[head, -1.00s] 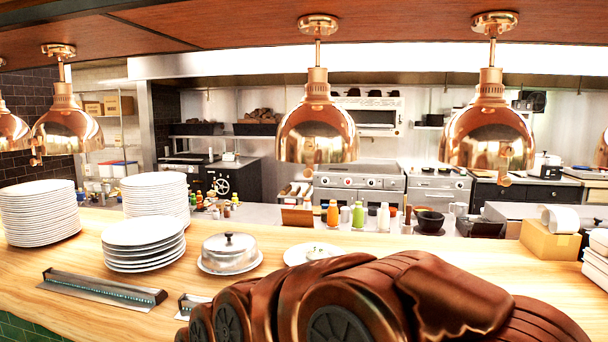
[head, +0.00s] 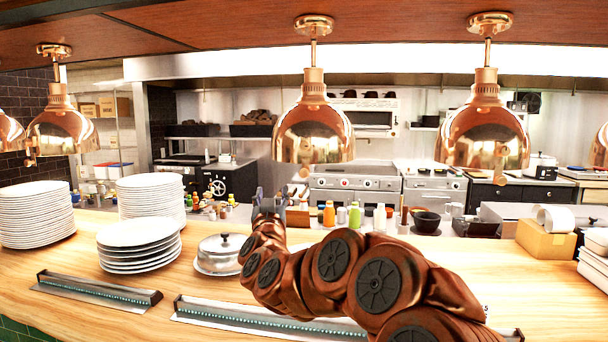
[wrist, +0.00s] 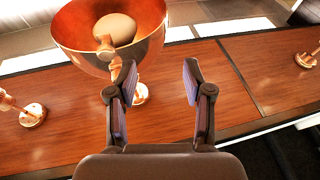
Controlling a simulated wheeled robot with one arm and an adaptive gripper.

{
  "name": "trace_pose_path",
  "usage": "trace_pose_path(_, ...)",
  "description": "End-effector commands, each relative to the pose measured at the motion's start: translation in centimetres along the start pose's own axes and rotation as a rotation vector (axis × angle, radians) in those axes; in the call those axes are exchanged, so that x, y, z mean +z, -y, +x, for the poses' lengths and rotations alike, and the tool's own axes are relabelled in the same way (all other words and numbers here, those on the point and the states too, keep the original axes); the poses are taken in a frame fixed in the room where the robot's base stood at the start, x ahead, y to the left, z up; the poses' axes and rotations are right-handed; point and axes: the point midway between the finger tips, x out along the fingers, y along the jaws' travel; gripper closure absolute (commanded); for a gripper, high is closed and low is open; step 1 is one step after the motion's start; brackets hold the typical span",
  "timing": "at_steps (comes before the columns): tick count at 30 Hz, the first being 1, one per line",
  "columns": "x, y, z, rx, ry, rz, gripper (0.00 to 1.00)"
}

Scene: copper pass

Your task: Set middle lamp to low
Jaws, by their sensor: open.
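The middle lamp (head: 313,132) is a polished copper dome hanging from the wooden overhang. A small copper knob (head: 304,172) shows at its lower rim. My gripper (head: 270,198) is open and empty, pointing up, below and slightly left of this lamp in the head view. In the wrist view a copper shade (wrist: 75,30) with a pale bulb (wrist: 115,29) appears beyond the left finger, most likely the middle lamp. A copper knob (wrist: 105,46) stands on its near side, left of my open gripper (wrist: 160,72) and apart from it. The knob's setting cannot be read.
Other copper lamps hang left (head: 62,130) and right (head: 484,135). The wooden counter (head: 60,262) below holds plate stacks (head: 150,200), a domed metal dish (head: 221,246) and a long metal strip (head: 97,291). Bottles (head: 354,215) stand behind my arm.

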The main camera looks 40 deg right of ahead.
Motion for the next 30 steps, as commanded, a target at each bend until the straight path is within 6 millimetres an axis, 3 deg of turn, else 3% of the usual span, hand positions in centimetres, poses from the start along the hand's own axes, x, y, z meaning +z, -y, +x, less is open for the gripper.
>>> trace_pose_path(3, -0.4, -3.9, 1.0, 0.121, -0.053, -0.025, 0.49)
trace_pose_path(8, -0.7, -6.4, 1.3, 0.2, -0.086, -0.046, 0.49)
trace_pose_path(17, -0.8, -7.0, 2.6, 0.21, -0.088, -0.048, 0.49)
trace_pose_path(30, -1.4, -7.9, 7.6, 0.208, -0.089, -0.048, 0.49)
